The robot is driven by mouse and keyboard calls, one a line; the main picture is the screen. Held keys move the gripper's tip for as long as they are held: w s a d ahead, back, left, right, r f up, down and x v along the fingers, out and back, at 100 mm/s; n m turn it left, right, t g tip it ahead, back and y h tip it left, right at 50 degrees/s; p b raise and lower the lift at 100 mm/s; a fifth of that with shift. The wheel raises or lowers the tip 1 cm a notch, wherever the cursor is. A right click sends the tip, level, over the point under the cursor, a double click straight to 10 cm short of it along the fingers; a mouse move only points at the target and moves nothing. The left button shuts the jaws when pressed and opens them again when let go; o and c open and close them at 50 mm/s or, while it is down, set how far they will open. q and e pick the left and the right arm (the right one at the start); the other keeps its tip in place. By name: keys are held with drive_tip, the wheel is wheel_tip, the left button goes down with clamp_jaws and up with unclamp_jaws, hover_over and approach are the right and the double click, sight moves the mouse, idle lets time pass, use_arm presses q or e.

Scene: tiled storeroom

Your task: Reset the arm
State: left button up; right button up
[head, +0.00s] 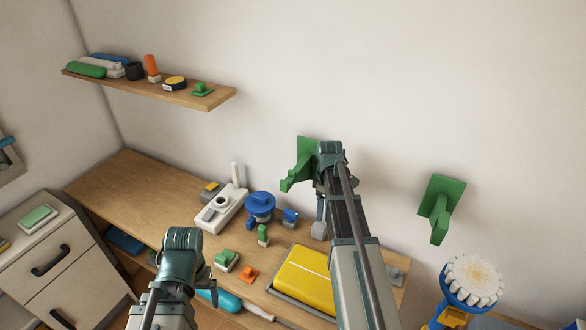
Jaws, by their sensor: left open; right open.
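My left arm (182,255) comes in at the lower left, in front of the wooden workbench (140,185). The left gripper (211,286) shows only in part beside its arm links, over the bench's front edge, with nothing seen in it. My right arm (350,235) reaches up from the bottom, with its top bend in front of a green wall bracket (303,160). The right gripper (319,230) hangs below that bend, partly hidden by the arm, over the bench's back side. Both grippers are open, and I see no held object.
A yellow case (304,277) lies on the bench beside my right arm. A white device (221,208), a blue-topped item (260,205) and small blocks stand left of it. A round white brush (472,281) stands at right. A shelf (205,98) and another green bracket (440,205) are on the wall.

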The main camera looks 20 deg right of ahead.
sight(322, 226)
wheel_tip(322, 226, down, 12)
drive_tip(key=b, duration=1.2)
drive_tip(key=shift+f, duration=0.1)
